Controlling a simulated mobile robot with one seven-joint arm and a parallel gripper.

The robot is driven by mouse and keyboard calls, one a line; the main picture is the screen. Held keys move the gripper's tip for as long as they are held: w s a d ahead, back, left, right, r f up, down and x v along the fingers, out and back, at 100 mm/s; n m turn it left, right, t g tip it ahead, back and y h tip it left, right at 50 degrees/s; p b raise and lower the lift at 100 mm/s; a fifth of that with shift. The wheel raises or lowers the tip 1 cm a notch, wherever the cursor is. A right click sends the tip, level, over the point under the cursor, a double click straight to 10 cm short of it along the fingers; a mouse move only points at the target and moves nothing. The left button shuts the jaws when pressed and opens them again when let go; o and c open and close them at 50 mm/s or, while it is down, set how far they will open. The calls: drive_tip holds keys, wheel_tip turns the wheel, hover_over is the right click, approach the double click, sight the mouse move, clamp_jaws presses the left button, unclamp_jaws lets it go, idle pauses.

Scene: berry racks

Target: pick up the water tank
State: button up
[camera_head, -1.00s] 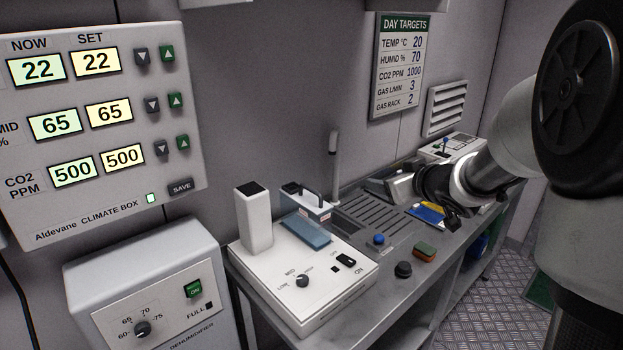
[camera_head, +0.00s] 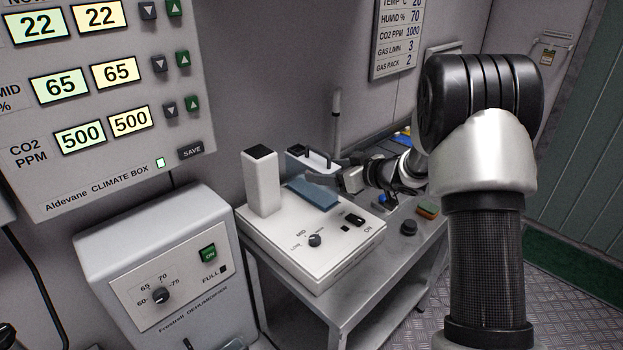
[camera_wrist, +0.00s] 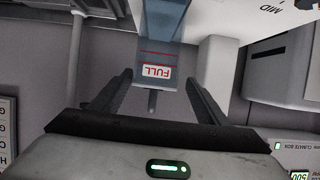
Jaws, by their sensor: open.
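The water tank (camera_head: 306,167) is a pale blue-grey box with a dark top handle. It stands at the back of the white humidifier unit (camera_head: 290,250), behind a blue recess. My gripper (camera_head: 335,162) reaches in from the right at the height of the tank's handle. In the wrist view my gripper (camera_wrist: 158,80) is open, with one finger on each side of the label.
A white column (camera_head: 262,182) stands left of the tank. A thin upright rod (camera_head: 335,118) is behind it. The dehumidifier (camera_head: 160,270) is to the left, below the climate box (camera_head: 105,95). A blue knob and small blocks lie on the bench at the right.

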drive_tip(key=x, duration=0.3)
drive_tip(key=b+x, duration=0.1)
drive_tip(key=x, duration=0.3)
drive_tip(key=shift+w+r, duration=0.1)
drive_tip(key=shift+w, duration=0.4)
drive_tip(key=shift+r, duration=0.1)
drive_tip(key=c, duration=1.3)
